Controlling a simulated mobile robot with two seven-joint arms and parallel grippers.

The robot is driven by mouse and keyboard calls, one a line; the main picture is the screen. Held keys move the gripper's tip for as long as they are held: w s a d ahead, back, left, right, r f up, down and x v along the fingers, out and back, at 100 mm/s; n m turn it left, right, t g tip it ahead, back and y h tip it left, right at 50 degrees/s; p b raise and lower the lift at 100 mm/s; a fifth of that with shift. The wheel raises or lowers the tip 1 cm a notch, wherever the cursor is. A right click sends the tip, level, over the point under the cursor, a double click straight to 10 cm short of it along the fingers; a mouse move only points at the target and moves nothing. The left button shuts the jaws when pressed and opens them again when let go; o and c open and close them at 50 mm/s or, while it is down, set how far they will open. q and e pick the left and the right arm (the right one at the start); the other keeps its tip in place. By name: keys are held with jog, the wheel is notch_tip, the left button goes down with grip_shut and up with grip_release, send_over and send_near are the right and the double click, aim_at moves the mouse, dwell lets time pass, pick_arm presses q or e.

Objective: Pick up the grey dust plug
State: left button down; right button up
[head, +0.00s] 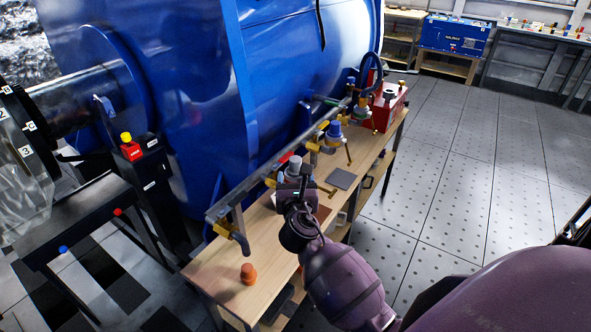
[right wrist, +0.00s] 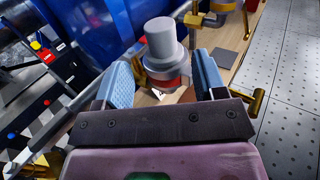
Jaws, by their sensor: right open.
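The grey dust plug (head: 294,163) is a stepped grey cylinder standing upright at the manifold rail over the bench. In the right wrist view the plug (right wrist: 162,42) shows above a pale collar and a red ring. My right gripper (head: 296,184) is open at the plug. In the right wrist view its blue-padded fingers (right wrist: 163,70) stand on either side of the plug's lower part, with gaps visible. The gripper body partly hides the plug's base in the head view. My left gripper is not in view.
The wooden bench (head: 215,270) carries an orange plug (head: 248,273) near its front end and a dark flat plate (head: 342,178). A pipe rail (head: 258,178) with brass fittings runs beside the big blue motor (head: 190,100). A blue cap (head: 334,129) stands further along. Floor is clear at right.

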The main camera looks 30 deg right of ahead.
aim_at(296, 167)
jog(key=shift+r+x, duration=0.25)
jog(key=shift+x, duration=1.15)
jog(key=shift+r+x, duration=0.2)
jog(key=shift+x, duration=1.25)
jog(key=shift+d, duration=0.1)
jog(key=shift+s, duration=0.1)
jog(key=c, duration=1)
